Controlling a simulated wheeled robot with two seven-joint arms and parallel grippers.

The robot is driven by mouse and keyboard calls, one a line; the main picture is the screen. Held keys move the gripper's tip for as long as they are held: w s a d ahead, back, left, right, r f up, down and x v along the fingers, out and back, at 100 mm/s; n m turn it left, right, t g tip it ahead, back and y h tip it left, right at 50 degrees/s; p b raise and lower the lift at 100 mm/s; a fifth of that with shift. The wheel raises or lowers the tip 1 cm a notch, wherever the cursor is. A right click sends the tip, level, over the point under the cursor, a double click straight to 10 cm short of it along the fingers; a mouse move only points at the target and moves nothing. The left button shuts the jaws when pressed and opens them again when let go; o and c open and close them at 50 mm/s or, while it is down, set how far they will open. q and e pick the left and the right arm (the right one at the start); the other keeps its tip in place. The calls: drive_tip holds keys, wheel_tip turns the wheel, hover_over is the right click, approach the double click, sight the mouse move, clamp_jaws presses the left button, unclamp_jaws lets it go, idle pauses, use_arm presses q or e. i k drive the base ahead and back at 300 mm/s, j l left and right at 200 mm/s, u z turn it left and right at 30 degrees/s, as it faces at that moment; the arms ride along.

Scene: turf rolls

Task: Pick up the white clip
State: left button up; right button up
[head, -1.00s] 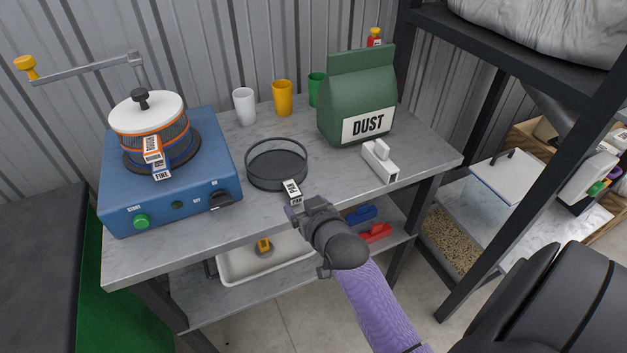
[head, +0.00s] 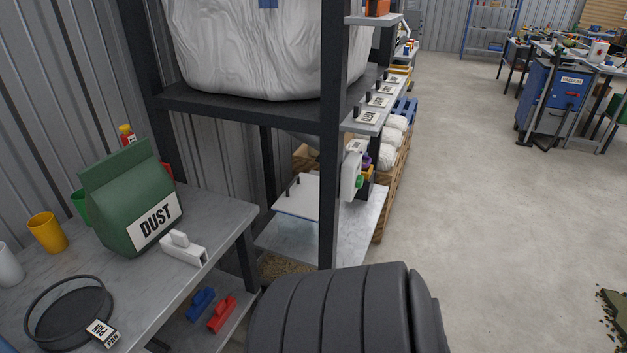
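The white clip (head: 184,249) lies on the grey tabletop (head: 215,215) in the head view, near the table's right end. It is in front of and to the right of the green bag marked DUST (head: 133,198). It has a long white body with a raised part on top. Neither of my grippers is in view, and nothing holds the clip.
A dark round pan (head: 68,312) sits left of the clip. Yellow (head: 47,233) and green cups stand behind. A blue clip (head: 201,304) and a red clip (head: 222,314) lie on the lower shelf. A black-framed rack (head: 333,140) stands right; open floor lies beyond.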

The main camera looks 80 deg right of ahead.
sight(175, 243)
drive_tip(key=z, duration=1.65)
